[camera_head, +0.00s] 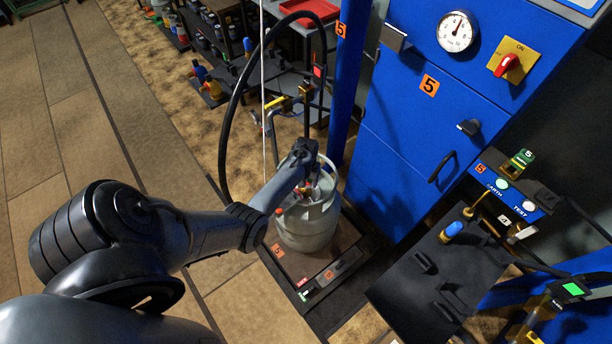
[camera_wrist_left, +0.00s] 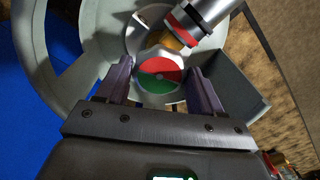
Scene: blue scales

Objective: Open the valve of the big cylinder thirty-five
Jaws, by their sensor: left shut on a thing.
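The big grey cylinder (camera_head: 307,222) stands upright on a low scale platform (camera_head: 322,262) labelled 5. My left gripper (camera_head: 306,165) reaches down into the collar at its top, and the arm hides part of that collar. In the left wrist view the valve knob (camera_wrist_left: 160,76) has a round face, red on the upper half and green on the lower half. My left gripper (camera_wrist_left: 162,88) has one finger on each side of the knob and is shut on it. A metal connector with a red band (camera_wrist_left: 190,22) joins the valve just beyond the knob. My right gripper is not in view.
A blue cabinet (camera_head: 400,130) with a gauge (camera_head: 457,31) and a red switch (camera_head: 506,66) stands to the right. A black hose (camera_head: 232,110) arches behind the cylinder. A dark table (camera_head: 425,285) is at lower right. Open floor (camera_head: 80,110) lies left.

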